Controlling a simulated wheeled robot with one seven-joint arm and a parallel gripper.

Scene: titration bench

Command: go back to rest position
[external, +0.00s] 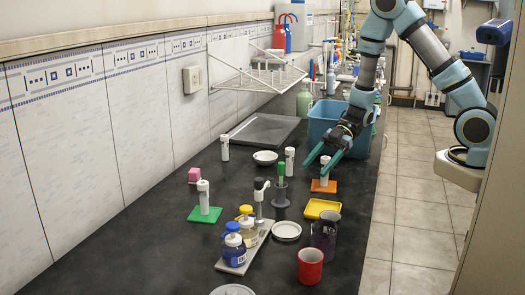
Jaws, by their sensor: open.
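My gripper (325,158) hangs over the dark bench on the right side, in front of the blue bin (322,122). Its two teal fingers are apart and point down and to the left. No object shows between them. A white cylinder (325,171) stands on an orange mat (324,186) just below the fingers; in this view I cannot tell the exact gap. My arm reaches in from the right, with its base link at the right edge and its elbow raised high.
A white cylinder (204,198) stands on a green mat (192,214). Bottles (234,251) share a tray (263,240). A red mug (310,267), dark cup (323,238) and yellow tray (318,207) are at the front right. The floor (420,200) right of the bench is clear.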

